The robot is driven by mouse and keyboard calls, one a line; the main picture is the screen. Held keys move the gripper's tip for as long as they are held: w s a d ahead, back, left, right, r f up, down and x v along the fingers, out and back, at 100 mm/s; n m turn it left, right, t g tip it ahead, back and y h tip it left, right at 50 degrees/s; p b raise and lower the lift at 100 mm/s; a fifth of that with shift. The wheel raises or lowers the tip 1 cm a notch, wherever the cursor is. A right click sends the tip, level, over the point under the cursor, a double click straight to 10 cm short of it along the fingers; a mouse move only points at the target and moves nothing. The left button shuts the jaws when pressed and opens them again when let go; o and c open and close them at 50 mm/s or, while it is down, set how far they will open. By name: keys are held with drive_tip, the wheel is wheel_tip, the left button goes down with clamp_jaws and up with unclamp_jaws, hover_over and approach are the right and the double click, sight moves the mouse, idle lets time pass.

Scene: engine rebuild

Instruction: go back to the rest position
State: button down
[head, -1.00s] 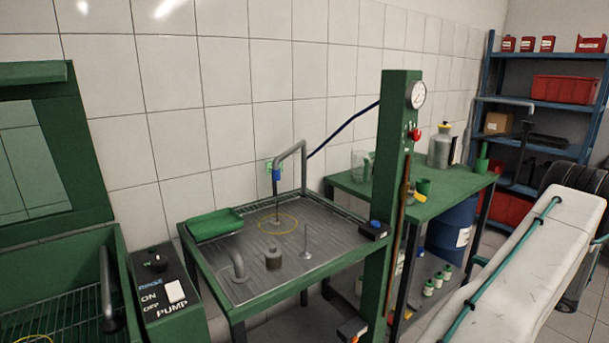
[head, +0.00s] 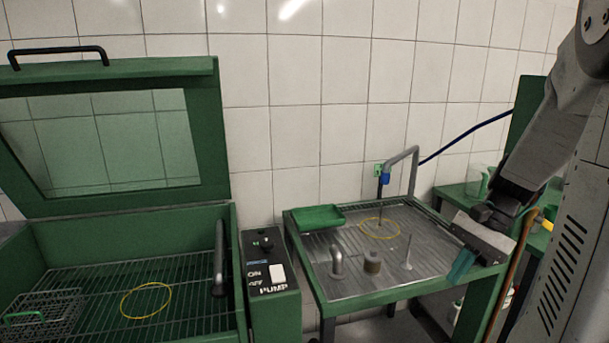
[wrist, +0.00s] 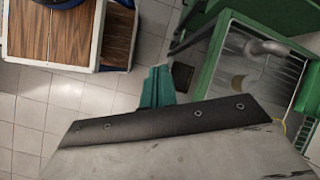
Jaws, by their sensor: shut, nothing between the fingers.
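My gripper (head: 463,266) hangs at the right in the head view, in front of the right front corner of the green wash table. Its teal fingers are shut and empty. In the wrist view the teal fingers (wrist: 157,88) are together above the tiled floor, with nothing between them. My grey arm comes down from the upper right in the head view and hides part of the green post behind it.
The wash table (head: 312,275) carries a green tray (head: 317,217), a bent pipe and small upright fittings. Left is an open green washer (head: 240,300) with its lid raised. A pump switch box (head: 270,275) stands between them. A wood-topped cabinet (wrist: 118,38) shows in the wrist view.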

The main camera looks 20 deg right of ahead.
drive_tip(key=s+a+r+n+h, duration=0.2)
drive_tip(key=a+n, duration=0.2)
drive_tip(key=a, duration=0.3)
drive_tip(key=s+a+r+n+h, duration=0.2)
drive_tip(key=s+a+n, duration=0.1)
drive_tip(key=a, duration=0.4)
drive_tip(key=s+a+r+n+t+h, duration=0.1)
drive_tip(key=s+a+r+n+h, duration=0.1)
drive_tip(key=a+n, duration=0.4)
drive_tip(key=shift+s+a+r, duration=0.25)
drive_tip(key=shift+a+r, duration=0.15)
drive_tip(key=shift+a, duration=0.2)
